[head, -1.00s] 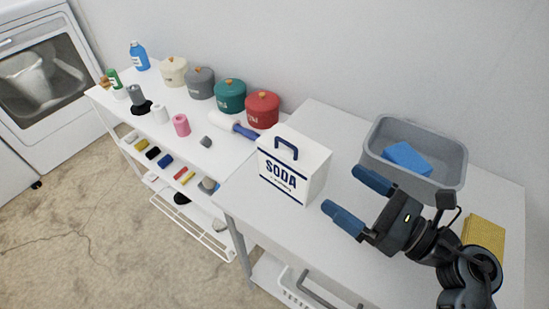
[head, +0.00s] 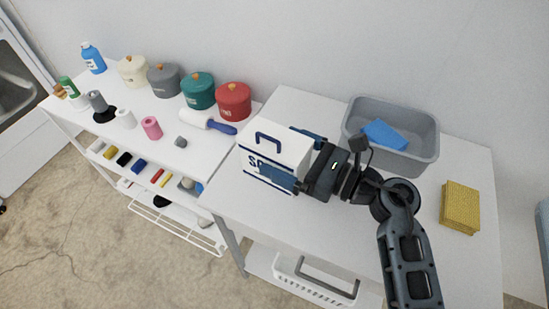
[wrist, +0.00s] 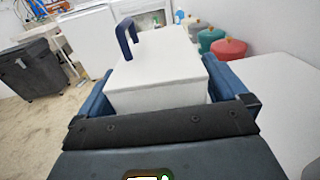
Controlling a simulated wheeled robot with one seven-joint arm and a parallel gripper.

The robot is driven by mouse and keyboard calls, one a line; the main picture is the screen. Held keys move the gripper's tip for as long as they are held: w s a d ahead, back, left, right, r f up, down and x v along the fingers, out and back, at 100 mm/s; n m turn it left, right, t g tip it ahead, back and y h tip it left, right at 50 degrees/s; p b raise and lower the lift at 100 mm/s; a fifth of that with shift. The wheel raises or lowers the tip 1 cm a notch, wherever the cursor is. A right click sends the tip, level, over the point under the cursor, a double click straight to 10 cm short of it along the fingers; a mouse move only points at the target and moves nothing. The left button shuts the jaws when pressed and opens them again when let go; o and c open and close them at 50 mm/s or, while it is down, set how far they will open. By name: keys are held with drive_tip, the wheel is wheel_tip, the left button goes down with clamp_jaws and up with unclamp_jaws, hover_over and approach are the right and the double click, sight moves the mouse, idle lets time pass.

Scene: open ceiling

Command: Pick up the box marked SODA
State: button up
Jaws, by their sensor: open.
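The white SODA box (head: 284,146) stands upright on the white table, with a dark blue handle on top and blue lettering on its front. It also shows in the wrist view (wrist: 155,72), filling the space between my fingers. My gripper (head: 296,158) is open, with one blue finger in front of the box and the other behind it. The near finger covers part of the lettering. In the wrist view a finger lies along each side of the box; I cannot tell whether they touch it.
A grey bin (head: 427,148) with a blue sponge (head: 384,135) stands behind my arm. Yellow sponges (head: 460,207) lie at the right. The table's front is clear.

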drive_tip(key=shift+w+a, duration=0.3)
drive_tip(key=shift+a, duration=0.25)
drive_tip(key=shift+c, duration=0.4)
clamp_jaws()
drive_tip(key=shift+r, duration=0.1)
